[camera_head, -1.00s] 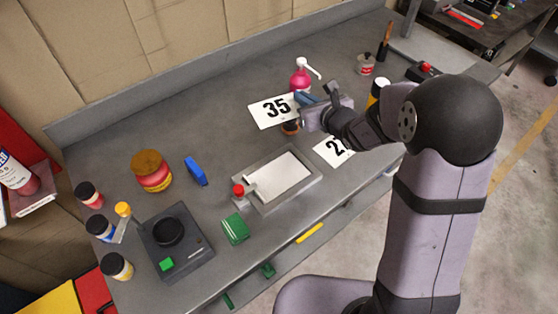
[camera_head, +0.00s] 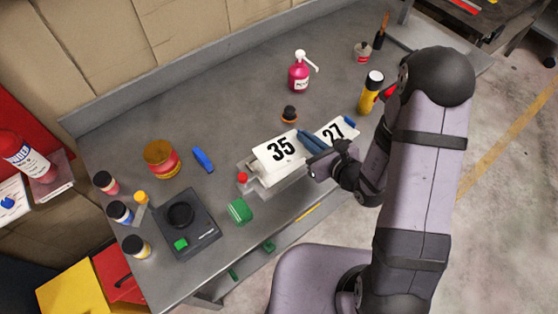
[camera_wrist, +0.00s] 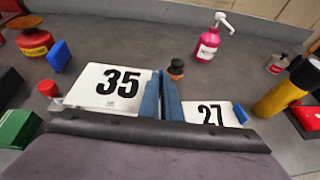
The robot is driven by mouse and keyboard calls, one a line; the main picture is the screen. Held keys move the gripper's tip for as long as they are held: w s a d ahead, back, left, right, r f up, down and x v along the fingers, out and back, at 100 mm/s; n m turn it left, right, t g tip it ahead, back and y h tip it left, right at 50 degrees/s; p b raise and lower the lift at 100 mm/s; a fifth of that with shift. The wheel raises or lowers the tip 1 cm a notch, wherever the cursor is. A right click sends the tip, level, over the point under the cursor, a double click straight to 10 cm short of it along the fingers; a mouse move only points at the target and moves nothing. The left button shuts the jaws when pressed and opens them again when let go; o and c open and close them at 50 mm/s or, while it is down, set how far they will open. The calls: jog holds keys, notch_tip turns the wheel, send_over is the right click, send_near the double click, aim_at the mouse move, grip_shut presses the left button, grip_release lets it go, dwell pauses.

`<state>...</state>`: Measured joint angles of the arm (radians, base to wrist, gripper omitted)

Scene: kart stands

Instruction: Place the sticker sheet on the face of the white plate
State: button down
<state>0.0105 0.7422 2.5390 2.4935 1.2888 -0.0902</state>
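The sticker sheet (camera_head: 270,158), white with a black 35, is held out to the left of my gripper (camera_head: 312,140). The blue fingers are shut on its right edge; the sheet and fingers also show in the wrist view, with the sheet (camera_wrist: 95,92) left of the fingers (camera_wrist: 161,92). The sheet lies over the grey tray (camera_head: 282,191) that holds the white plate. The plate is almost wholly hidden under the sheet. Whether the sheet touches the plate or hangs just above it, I cannot tell.
A white 27 sheet (camera_head: 338,130) lies right of my fingers. A dark-topped small pot (camera_head: 289,115) stands behind them. A red-knobbed part (camera_head: 242,178) and a green block (camera_head: 240,210) sit left of the tray. A pink pump bottle (camera_head: 299,75) and yellow bottle (camera_head: 370,95) stand farther back.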

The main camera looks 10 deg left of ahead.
jog(key=shift+a+r, duration=0.2)
jog(key=shift+r, duration=0.35)
jog(key=shift+w+a+r+n+g+y, duration=0.25)
jog(key=shift+r+n+g+y, duration=0.1)
jog(key=shift+r, duration=0.25)
jog(key=shift+w+a+r+n+g+y, duration=0.15)
jog(key=shift+w+r+n+g+y, duration=0.15)
jog(key=shift+r, duration=0.25)
jog(key=shift+s+f, duration=0.1)
jog(key=shift+f, duration=0.05)
jog(key=shift+f+p, duration=0.6)
jog(key=shift+f, duration=2.4)
jog(key=shift+f, duration=0.1)
jog(key=shift+f+p, duration=0.45)
jog(key=shift+f, duration=1.3)
jog(key=shift+f, duration=0.1)
